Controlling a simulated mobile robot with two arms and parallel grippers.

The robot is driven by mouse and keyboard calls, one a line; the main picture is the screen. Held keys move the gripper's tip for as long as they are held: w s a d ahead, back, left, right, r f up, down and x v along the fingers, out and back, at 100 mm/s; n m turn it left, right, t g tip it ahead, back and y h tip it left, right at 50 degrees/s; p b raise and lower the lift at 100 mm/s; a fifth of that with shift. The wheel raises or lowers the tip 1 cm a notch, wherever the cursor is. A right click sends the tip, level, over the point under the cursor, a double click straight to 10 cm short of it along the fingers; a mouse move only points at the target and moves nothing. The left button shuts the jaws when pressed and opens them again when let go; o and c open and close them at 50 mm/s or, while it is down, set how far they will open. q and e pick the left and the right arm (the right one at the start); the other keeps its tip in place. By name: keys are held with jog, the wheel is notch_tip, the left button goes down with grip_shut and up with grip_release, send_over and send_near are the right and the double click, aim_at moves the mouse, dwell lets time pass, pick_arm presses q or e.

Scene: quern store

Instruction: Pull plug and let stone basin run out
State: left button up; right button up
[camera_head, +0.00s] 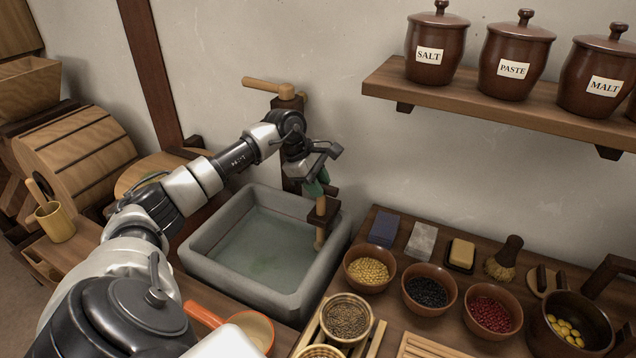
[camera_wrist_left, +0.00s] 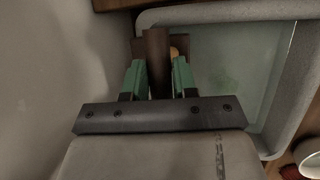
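The grey stone basin (camera_head: 215,255) stands against the wall with dull green water (camera_head: 262,245) in it. At its right back, a wooden post with a crosspiece (camera_head: 321,210) reaches down to the water. No separate plug can be made out. My left gripper (camera_head: 318,187) is above this post, its green fingers pointing down. In the left wrist view, the fingers (camera_wrist_left: 158,80) stand apart with a dark wooden piece (camera_wrist_left: 157,50) between them; whether they press on it cannot be told. A rounded light wooden end (camera_wrist_left: 174,52) shows beside it. My right gripper is out of view.
A wooden tap handle (camera_head: 270,88) is on the wall behind my arm. Bowls of grain and beans (camera_head: 428,291) crowd the counter at right. An orange-handled pan (camera_head: 255,332) lies in front of the basin. Labelled jars (camera_head: 515,55) stand on a shelf above.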

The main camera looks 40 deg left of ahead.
pick_arm(q)
grip_shut()
notch_tip(320, 180, up, 4)
jog(key=shift+r+p, duration=0.15)
jog(key=shift+p, duration=0.85)
jog(key=shift+w, duration=0.1)
jog(key=shift+o, duration=1.6)
grip_release()
jog(key=shift+o, duration=1.6)
